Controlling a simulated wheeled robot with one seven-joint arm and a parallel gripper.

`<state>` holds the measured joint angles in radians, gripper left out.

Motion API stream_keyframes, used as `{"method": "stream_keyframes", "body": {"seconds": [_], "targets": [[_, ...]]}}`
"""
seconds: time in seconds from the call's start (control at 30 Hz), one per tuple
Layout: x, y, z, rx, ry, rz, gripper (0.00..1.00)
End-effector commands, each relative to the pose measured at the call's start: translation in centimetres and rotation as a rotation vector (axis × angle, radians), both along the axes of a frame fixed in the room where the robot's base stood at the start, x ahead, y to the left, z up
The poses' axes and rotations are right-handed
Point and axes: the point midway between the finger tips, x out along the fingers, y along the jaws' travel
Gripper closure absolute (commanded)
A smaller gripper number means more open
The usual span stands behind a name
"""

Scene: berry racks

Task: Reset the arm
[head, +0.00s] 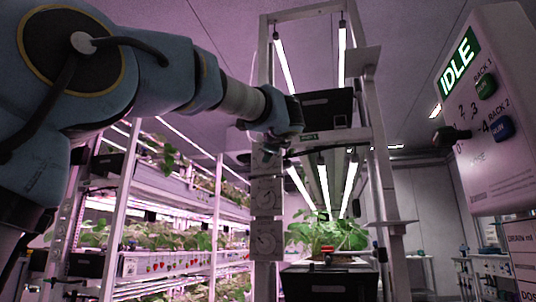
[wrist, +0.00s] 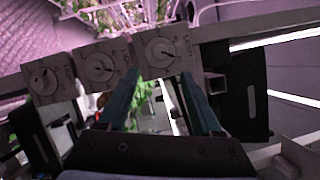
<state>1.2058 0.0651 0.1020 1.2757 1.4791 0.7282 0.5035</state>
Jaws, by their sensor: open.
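My arm reaches in from the left of the head view, raised high. Its dark wrist end is in front of the white rack post (head: 262,70). My gripper (wrist: 160,74) shows in the wrist view as two dark teal fingers, spread apart with nothing held between them. Past the fingertips are white dial plates: a right one (wrist: 163,50), a middle one (wrist: 102,65) and a left one (wrist: 47,78). In the head view, dial plates (head: 267,195) run down the post below my wrist. I cannot tell whether the fingers touch any plate.
A rack with a black bin (head: 326,108) and a leafy plant (head: 328,234) stands at the centre. Berry shelves (head: 165,185) line the left. A control panel (head: 480,110) at the right reads IDLE, with a green button (head: 486,86) and a blue button (head: 502,127).

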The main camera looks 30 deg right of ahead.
Motion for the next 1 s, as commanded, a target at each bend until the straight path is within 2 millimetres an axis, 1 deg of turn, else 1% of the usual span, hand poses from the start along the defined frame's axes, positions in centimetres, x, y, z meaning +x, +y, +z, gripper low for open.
{"method": "stream_keyframes", "body": {"seconds": [0.57, 0.67, 0.77, 0.87, 0.9, 0.97, 1.0], "targets": [[-0.1, 0.1, 0.0, 0.000, 0.001, 0.000, 0.33], [0.7, 0.3, -1.2, 0.001, 0.026, 0.006, 0.33], [2.7, 1.1, -4.6, 0.000, 0.105, 0.026, 0.33], [5.6, 3.0, -10.1, -0.014, 0.236, 0.064, 0.33], [6.7, 3.9, -12.6, -0.026, 0.297, 0.084, 0.33], [8.1, 5.6, -16.5, -0.047, 0.390, 0.119, 0.33], [9.0, 6.9, -19.0, -0.067, 0.452, 0.144, 0.33]]}}
